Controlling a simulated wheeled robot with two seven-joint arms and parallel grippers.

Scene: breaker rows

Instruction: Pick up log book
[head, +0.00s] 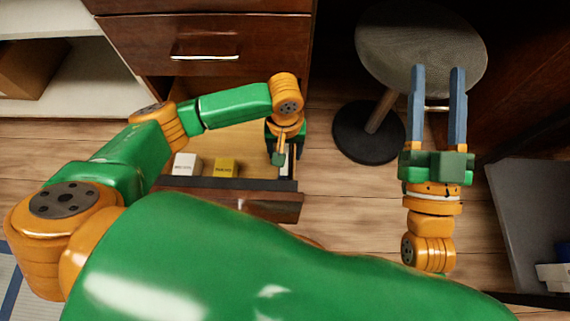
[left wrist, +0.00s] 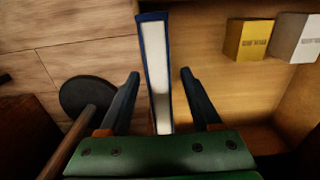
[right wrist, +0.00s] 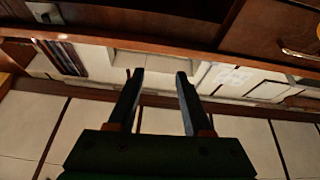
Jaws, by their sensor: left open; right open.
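The log book (left wrist: 156,70) shows in the left wrist view as a blue-covered book with white page edges, standing on edge at the side of the open drawer (left wrist: 215,85). My left gripper (left wrist: 160,74) is open, with one finger on each side of the book; gaps show beside it, so it is not clamped. In the head view my left gripper (head: 281,157) reaches down at the drawer's right end and largely hides the book. My right gripper (head: 438,70) is open and empty, in front of the stool; its fingers also show in the right wrist view (right wrist: 162,74).
The drawer also holds a yellow box (head: 226,167) and a white box (head: 185,163). A closed drawer (head: 205,35) is above it. A round stool (head: 400,45) with a dark base stands to the right. Wooden floor (head: 345,215) is clear between them.

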